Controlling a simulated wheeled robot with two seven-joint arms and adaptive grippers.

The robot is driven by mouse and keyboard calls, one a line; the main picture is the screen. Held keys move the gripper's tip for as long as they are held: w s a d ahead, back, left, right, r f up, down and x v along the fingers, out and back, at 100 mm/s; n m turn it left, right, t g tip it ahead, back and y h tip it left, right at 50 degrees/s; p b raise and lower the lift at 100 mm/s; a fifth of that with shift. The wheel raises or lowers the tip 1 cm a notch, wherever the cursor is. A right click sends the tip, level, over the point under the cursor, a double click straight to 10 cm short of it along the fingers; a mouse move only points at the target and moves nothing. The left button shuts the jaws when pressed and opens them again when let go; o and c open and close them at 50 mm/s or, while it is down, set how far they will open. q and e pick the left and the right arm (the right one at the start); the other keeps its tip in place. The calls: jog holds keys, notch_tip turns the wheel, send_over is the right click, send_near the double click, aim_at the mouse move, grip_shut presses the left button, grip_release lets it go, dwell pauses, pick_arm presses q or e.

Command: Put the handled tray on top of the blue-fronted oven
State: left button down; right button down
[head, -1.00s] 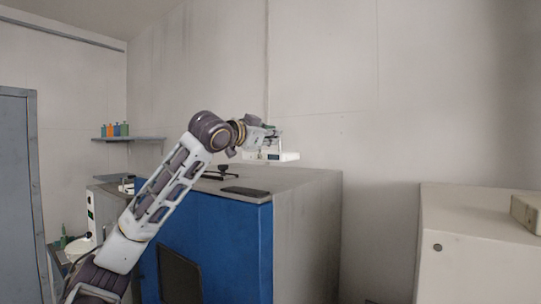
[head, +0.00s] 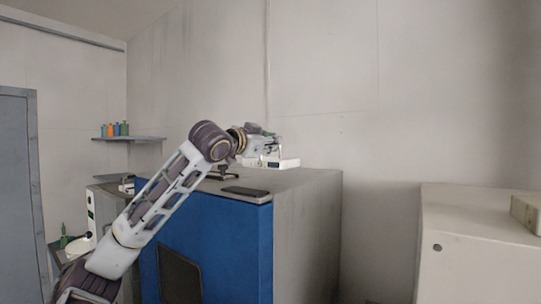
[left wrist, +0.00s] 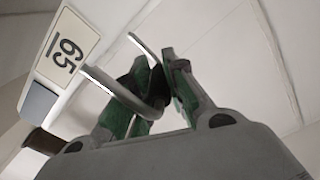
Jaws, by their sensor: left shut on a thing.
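The white handled tray (head: 284,164) is at the far right part of the top of the blue-fronted oven (head: 232,240). It looks level, low over the top; I cannot tell whether it touches. My left gripper (head: 274,146) is above the tray. In the left wrist view my left gripper (left wrist: 152,88) has its green-padded fingers shut on the tray's grey bar handle (left wrist: 112,84). A white label marked 65 (left wrist: 67,46) shows beside the handle there. My arm hides part of the oven's top and front. My right gripper is not in view.
A dark flat object (head: 246,191) lies at the oven's front edge, and a small black stand (head: 224,173) is behind it. A pale cabinet (head: 480,240) stands at right. A shelf (head: 130,139) with several small bottles is on the left wall.

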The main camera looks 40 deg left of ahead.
aim_at(280, 153)
pick_arm(q)
jog(key=shift+f, duration=0.5)
jog(key=shift+f+b, duration=0.85)
jog(key=shift+f, duration=0.45)
jog(key=c, duration=1.4)
grip_release()
jog(key=shift+f, duration=0.1)
jog(key=shift+c, duration=0.2)
jog(key=shift+r, duration=0.2)
